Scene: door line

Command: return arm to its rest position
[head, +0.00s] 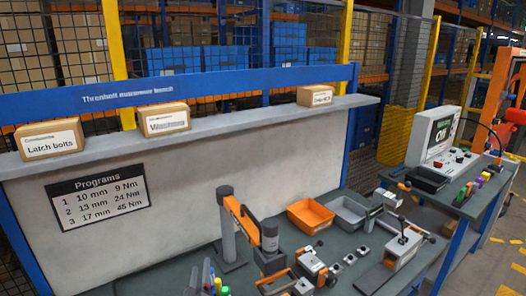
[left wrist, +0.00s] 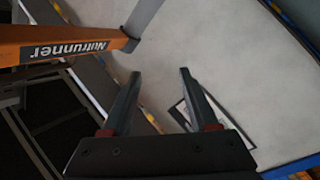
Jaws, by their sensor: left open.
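My left gripper (head: 200,278) shows only in part at the bottom edge of the head view, low in front of the bench's back panel. In the left wrist view my left gripper (left wrist: 160,76) has its two dark fingers apart, with nothing between them. The orange nutrunner arm (head: 240,219) hangs from a grey post, to the right of the gripper. The nutrunner (left wrist: 55,48) also shows at the left of the left wrist view, apart from the fingers. My right gripper cannot be made out.
The Programs sign (head: 98,199) is on the back panel. An orange bin (head: 311,216) and a grey bin (head: 350,212) stand on the bench beside several fixtures. Labelled boxes line the shelf (head: 230,115). A side table (head: 478,203) with a white tester (head: 436,140) stands at right.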

